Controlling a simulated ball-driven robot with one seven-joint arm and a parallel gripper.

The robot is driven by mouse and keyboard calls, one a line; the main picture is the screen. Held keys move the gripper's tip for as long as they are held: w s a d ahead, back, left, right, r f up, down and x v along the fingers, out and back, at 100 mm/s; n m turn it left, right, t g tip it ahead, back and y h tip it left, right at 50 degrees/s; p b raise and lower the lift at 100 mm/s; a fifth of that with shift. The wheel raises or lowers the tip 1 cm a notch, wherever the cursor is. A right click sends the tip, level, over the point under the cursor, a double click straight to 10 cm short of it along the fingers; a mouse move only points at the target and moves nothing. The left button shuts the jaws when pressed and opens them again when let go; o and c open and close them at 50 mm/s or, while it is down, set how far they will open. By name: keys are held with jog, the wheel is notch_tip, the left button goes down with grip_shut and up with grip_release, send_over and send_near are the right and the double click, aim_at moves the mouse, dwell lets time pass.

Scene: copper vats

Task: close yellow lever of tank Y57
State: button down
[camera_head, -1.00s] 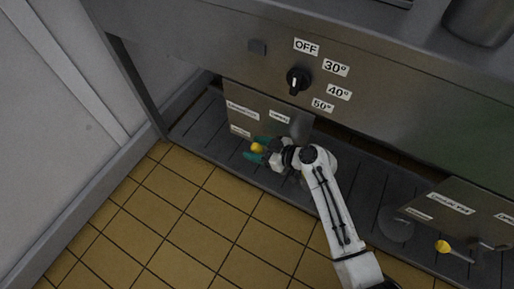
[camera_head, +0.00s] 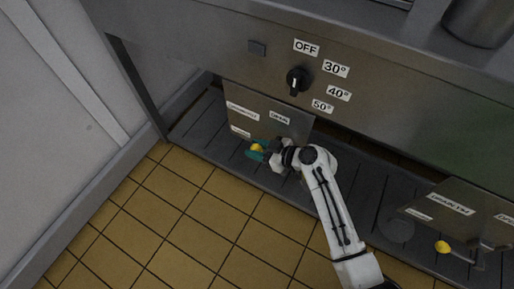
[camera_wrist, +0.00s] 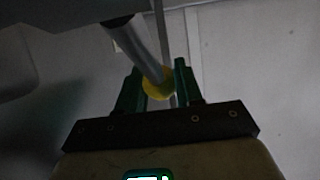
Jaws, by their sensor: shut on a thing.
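A yellow lever knob (camera_head: 257,148) sits low in front of the left metal panel (camera_head: 262,115), which bears small white labels. My gripper (camera_head: 258,152), with green fingers, is shut on this knob. In the wrist view the yellow knob (camera_wrist: 157,86) is between the two green fingers (camera_wrist: 158,90), at the end of a grey rod (camera_wrist: 143,50). A second yellow lever (camera_head: 443,247) shows at the lower right, by another labelled panel (camera_head: 455,215), apart from my gripper. I cannot read a tank name Y57 on either panel.
A black knob (camera_head: 298,80) with OFF, 30°, 40° and 50° labels is on the steel front above. A dark slatted shelf (camera_head: 215,140) runs below the panels. The tiled floor (camera_head: 200,220) in front is clear. A white wall (camera_head: 60,130) stands at the left.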

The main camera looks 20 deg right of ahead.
jog(key=shift+w+a+f+g+h+p, duration=0.25)
jog(key=shift+f+g+h+p, duration=0.2)
jog(key=shift+p, duration=0.65)
jog(key=shift+w+a+f+g+h+p, duration=0.15)
jog(key=shift+f+g+h+p, duration=0.2)
jog(key=shift+f+g+p, duration=0.3)
jog(key=shift+w+f+g+h+p, duration=0.1)
jog(key=shift+f+g+h+p, duration=1)
jog(key=shift+f, duration=0.5)
jog(key=c, duration=0.8)
grip_release()
